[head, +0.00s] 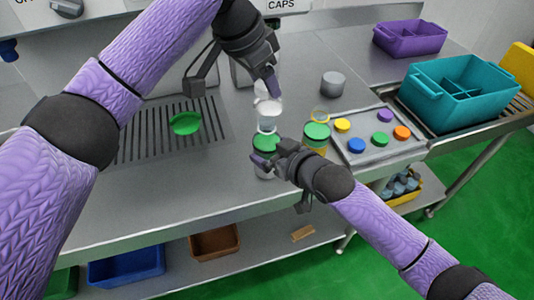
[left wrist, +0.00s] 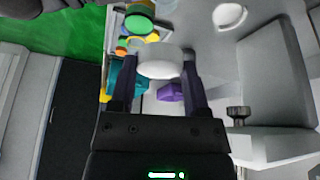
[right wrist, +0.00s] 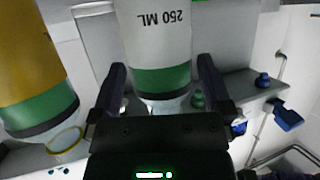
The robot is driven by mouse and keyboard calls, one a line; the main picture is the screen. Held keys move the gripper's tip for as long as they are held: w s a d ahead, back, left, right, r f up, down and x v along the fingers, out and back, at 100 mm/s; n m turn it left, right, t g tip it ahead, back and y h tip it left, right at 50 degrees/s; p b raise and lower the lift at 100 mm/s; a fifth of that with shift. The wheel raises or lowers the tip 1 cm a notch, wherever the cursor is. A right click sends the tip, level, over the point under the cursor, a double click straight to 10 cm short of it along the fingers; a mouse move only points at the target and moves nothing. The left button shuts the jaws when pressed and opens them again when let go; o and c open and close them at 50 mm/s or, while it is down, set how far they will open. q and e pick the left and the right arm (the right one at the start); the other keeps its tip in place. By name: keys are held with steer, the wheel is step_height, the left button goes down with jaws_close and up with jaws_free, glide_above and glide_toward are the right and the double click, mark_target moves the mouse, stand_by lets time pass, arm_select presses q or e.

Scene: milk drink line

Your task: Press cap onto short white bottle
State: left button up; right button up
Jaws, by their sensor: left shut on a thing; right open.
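The short white bottle stands upright on the steel bench. Its green shoulder (head: 266,143) and pale open neck show in the head view. In the right wrist view the bottle (right wrist: 158,45) appears upside down, with a "250 ML" label. My left gripper (left wrist: 162,82) is shut on a white cap (left wrist: 160,62). The cap (head: 268,108) is held directly over the bottle's neck; I cannot tell whether they touch. My right gripper (head: 268,158) is open, its fingers either side of the bottle and apart from it in the right wrist view. The lower bottle is partly hidden.
A yellow bottle with a green shoulder (head: 317,132) stands close on the right. A tray (head: 362,155) of several coloured caps lies beyond it. A grey cylinder (head: 333,84) stands behind. A green disc (head: 185,123) lies on the drain grate. Teal (head: 455,97) and purple (head: 412,40) bins are right.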

steer(key=shift+x, duration=1.3)
steer(key=shift+d, duration=0.1)
jaws_close()
